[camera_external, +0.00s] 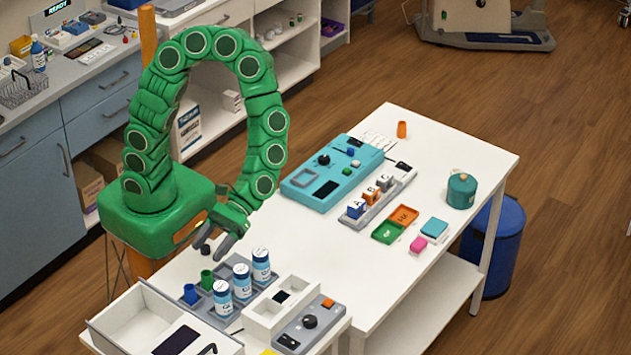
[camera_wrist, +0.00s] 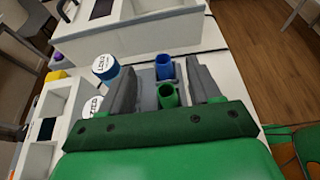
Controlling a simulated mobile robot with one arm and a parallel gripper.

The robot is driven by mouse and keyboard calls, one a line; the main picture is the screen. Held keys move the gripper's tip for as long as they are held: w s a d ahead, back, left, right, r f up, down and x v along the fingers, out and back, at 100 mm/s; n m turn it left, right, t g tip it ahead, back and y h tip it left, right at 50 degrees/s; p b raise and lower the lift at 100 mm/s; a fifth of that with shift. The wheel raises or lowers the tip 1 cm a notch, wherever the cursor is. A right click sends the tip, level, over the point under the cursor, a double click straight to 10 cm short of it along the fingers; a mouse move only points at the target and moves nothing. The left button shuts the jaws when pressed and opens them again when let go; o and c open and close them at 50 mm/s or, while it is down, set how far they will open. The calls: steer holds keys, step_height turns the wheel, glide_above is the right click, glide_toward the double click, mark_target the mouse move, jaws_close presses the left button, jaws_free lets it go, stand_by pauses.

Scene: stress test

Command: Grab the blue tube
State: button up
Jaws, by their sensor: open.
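The blue tube (camera_external: 190,294) stands upright in the grey rack (camera_external: 222,321) at the table's near end. In the wrist view the blue tube (camera_wrist: 165,68) shows between my two grey fingers, beyond the green tube (camera_wrist: 168,97). The green tube (camera_external: 206,280) stands in the same rack, close to the blue one. My gripper (camera_external: 215,246) is open and empty, above and behind the tubes, its fingers tilted down. In the wrist view the fingers flank both tubes, and the dark green gripper body hides the lower part of the scene.
Several white-and-blue bottles (camera_external: 222,297) stand in the rack just right of the tubes. A white open drawer or tray (camera_external: 125,325) lies at the near left. A white divided box (camera_external: 280,306) and a grey control box (camera_external: 310,325) stand to the right. The table's middle has bare room.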

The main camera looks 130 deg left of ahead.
glide_toward(192, 285)
steer(key=shift+d+f, duration=0.4)
steer(key=shift+d, duration=0.05)
steer(key=shift+x, duration=3.9)
steer(key=shift+r, duration=0.2)
steer(key=shift+c, duration=0.3)
steer(key=c, duration=1)
steer(key=shift+c, duration=0.2)
step_height(192, 285, up, 10)
